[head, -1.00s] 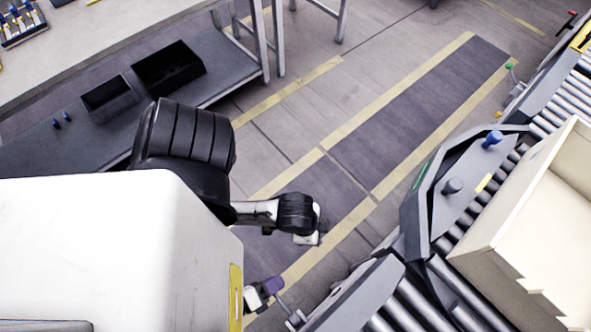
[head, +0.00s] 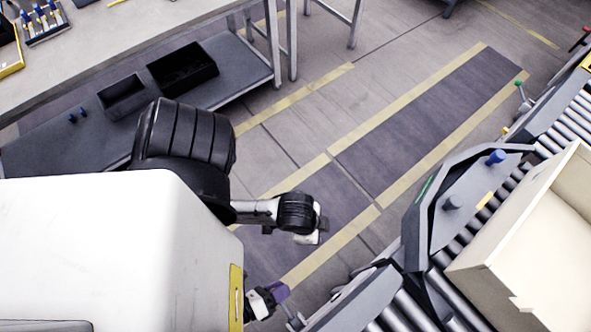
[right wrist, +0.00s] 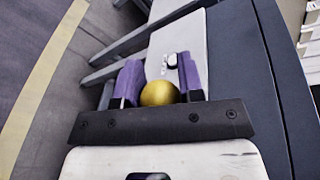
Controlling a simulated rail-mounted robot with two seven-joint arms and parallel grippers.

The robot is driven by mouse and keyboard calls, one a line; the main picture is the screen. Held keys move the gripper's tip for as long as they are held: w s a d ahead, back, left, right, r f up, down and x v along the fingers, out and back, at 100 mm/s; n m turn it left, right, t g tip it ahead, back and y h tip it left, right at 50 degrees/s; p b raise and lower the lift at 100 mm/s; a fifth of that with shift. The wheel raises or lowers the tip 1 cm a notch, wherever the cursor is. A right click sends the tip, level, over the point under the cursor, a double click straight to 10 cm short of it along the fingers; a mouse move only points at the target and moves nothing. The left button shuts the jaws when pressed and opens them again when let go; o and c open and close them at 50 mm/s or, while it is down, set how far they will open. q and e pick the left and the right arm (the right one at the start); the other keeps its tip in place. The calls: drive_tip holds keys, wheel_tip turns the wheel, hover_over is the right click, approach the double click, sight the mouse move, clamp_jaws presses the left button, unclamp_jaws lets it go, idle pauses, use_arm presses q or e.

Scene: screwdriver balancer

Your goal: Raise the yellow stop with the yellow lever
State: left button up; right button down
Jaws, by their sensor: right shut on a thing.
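In the right wrist view my right gripper (right wrist: 160,82) has its two purple fingers on either side of a round yellow knob (right wrist: 160,95), the end of the yellow lever. It is shut on that knob. In the head view the right gripper (head: 272,296) shows small at the lower middle, beside the near end of the conveyor, and its fingers hide the knob. I cannot clearly pick out the yellow stop in either view. My left gripper is not in view.
A roller conveyor (head: 408,312) runs along the right with a cream box (head: 520,235) on it. A dark plate carries a blue knob (head: 495,157) and a grey knob (head: 452,202). A green-tipped lever (head: 519,84) stands farther along. A workbench (head: 110,35) is at upper left; open floor lies between.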

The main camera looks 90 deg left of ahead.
drive_tip(key=c, duration=1.1)
unclamp_jaws()
drive_tip(key=o, duration=0.4)
drive_tip(key=shift+d, duration=0.1)
drive_tip(key=shift+c, duration=0.2)
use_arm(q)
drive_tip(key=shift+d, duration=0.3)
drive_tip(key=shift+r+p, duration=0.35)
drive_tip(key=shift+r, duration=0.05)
use_arm(e)
drive_tip(key=v, duration=1.3)
drive_tip(key=shift+s+r, duration=0.2)
drive_tip(key=shift+s, duration=0.15)
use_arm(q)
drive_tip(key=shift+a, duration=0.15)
